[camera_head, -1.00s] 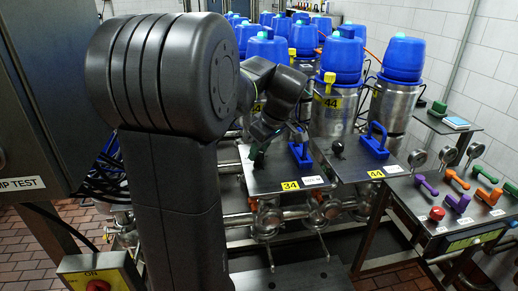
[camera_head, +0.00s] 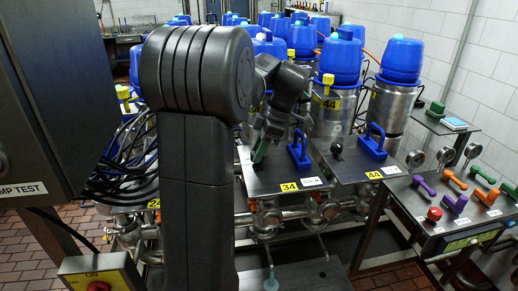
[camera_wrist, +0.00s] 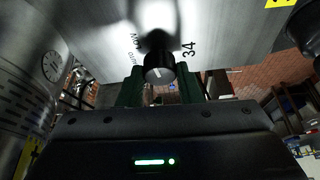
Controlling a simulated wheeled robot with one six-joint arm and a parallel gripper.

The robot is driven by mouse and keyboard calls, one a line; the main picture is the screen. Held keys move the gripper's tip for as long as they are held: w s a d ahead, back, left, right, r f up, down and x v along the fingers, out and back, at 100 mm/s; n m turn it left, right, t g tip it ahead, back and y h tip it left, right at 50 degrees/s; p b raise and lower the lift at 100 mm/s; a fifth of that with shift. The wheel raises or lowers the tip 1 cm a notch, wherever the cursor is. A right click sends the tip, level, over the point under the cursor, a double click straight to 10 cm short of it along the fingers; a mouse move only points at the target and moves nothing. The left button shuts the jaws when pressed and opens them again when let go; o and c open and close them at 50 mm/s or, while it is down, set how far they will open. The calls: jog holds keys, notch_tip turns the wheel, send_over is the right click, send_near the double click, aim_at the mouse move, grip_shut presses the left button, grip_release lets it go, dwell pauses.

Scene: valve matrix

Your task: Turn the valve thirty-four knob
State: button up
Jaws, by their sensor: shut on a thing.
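The valve thirty-four knob (camera_wrist: 159,68) is small and black with a white mark on its face. It sits on a metal plate beside the printed "34", upper middle in the wrist view. My gripper (camera_wrist: 160,88) has green fingers, one on each side of the knob, and is shut on it. In the head view my gripper (camera_head: 261,150) is at the left part of the plate with the yellow 34 label (camera_head: 289,187). The knob itself is hidden there behind the fingers.
A blue handle (camera_head: 299,151) stands on the same plate, just right of my gripper. The neighbouring plate has a black knob (camera_head: 336,146) and another blue handle (camera_head: 373,142). Blue-capped valve cylinders (camera_head: 340,62) stand close behind. A panel of coloured handles (camera_head: 455,203) is at the right.

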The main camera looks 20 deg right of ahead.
jog(key=shift+n, duration=0.3)
jog(key=o, duration=1)
jog(key=v, duration=1.4)
jog(key=shift+w, duration=0.1)
jog(key=shift+a+f, duration=0.1)
jog(key=shift+f, duration=0.1)
jog(key=x, duration=1.3)
jog(key=shift+a+f, duration=0.15)
jog(key=shift+f, duration=0.15)
jog(key=shift+r, duration=0.1)
